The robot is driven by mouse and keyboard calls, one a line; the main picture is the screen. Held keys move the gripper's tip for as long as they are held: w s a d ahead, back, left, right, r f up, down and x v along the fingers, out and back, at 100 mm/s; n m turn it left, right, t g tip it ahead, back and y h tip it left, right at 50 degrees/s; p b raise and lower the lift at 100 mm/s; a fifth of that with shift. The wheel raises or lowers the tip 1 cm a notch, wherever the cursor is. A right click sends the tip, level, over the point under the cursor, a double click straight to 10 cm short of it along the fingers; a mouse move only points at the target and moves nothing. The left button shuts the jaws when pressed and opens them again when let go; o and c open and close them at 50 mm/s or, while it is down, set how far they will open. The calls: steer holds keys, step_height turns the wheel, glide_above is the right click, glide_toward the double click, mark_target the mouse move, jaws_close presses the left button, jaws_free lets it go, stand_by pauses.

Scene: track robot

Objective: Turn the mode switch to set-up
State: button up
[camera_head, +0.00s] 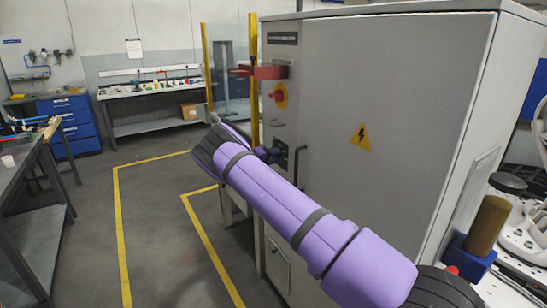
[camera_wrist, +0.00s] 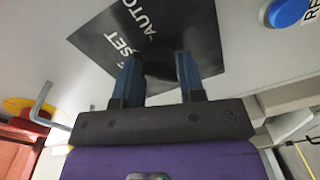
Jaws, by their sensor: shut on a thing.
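The mode switch is a black knob (camera_wrist: 159,65) on a black square plate (camera_wrist: 203,28) with white lettering, in the wrist view. "AUTO" and "SET" can be read on the plate; part of the lettering is covered. My gripper (camera_wrist: 159,78) has its two blue fingers shut on the knob, one on each side. The knob's pointer is hidden, so I cannot tell its setting. In the head view my gripper (camera_head: 270,155) reaches the dark plate (camera_head: 281,148) on the cabinet's narrow side, and my purple arm hides part of it.
The grey cabinet (camera_head: 410,90) carries a red and yellow rotary switch (camera_head: 280,95) above the plate. A blue button (camera_wrist: 288,12) sits close by at upper right in the wrist view. A bent metal rod (camera_wrist: 41,98) sticks out at left. The floor at left is open.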

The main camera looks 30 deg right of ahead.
steer(key=o, duration=0.9)
steer(key=a, duration=1.1)
steer(key=shift+s+r, duration=0.3)
steer(key=shift+s, duration=0.05)
steer(key=shift+d+r, duration=0.1)
